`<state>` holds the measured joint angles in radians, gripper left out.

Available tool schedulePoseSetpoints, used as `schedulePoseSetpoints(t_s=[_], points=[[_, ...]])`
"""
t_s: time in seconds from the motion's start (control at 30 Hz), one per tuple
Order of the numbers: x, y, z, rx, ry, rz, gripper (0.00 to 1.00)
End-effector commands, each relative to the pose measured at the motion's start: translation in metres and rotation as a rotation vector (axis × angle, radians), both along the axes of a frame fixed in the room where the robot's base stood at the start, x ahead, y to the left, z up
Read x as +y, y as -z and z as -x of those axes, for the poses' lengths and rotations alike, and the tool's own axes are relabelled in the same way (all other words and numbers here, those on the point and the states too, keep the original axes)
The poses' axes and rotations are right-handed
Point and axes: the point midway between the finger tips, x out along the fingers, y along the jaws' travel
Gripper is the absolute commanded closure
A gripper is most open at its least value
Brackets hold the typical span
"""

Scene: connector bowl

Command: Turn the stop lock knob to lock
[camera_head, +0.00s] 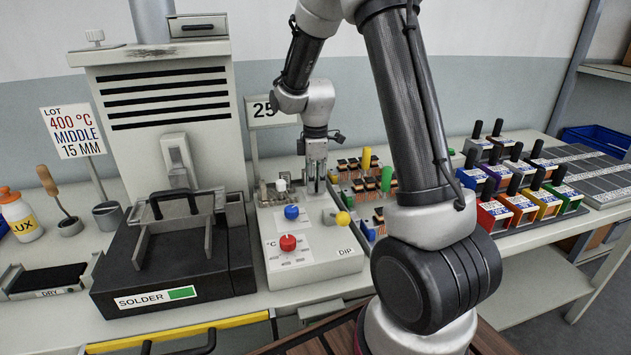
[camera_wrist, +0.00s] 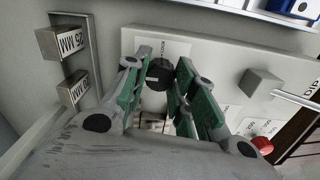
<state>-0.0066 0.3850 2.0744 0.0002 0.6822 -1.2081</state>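A dark round knob (camera_wrist: 160,73) sits on the pale panel between my fingers in the wrist view; I take it for the stop lock knob, but no readable label confirms this. My gripper (camera_wrist: 162,85) has its green-padded fingers apart on either side of it, and I cannot tell whether they touch it. In the head view my gripper (camera_head: 316,188) points down at the back right of the control box (camera_head: 318,262) marked DIP. The dark knob is not discernible there. The knob's marks and setting cannot be read.
The solder unit (camera_head: 185,255) stands close on the left. Connector racks (camera_head: 375,190) and coloured bins (camera_head: 525,205) lie to the right.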

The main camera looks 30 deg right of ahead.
Motion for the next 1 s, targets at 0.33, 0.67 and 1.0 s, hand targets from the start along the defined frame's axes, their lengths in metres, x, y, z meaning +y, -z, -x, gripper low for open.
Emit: schedulePoseSetpoints(t_s=[0.33,0.67,1.0], points=[[-0.0001,-0.0003,-0.0002,-0.001,0.038,0.000,0.97],[-0.0001,-0.0004,-0.0003,-0.001,0.251,0.000,0.97],[-0.0001,-0.0005,-0.0004,-0.001,0.573,0.000,0.97]])
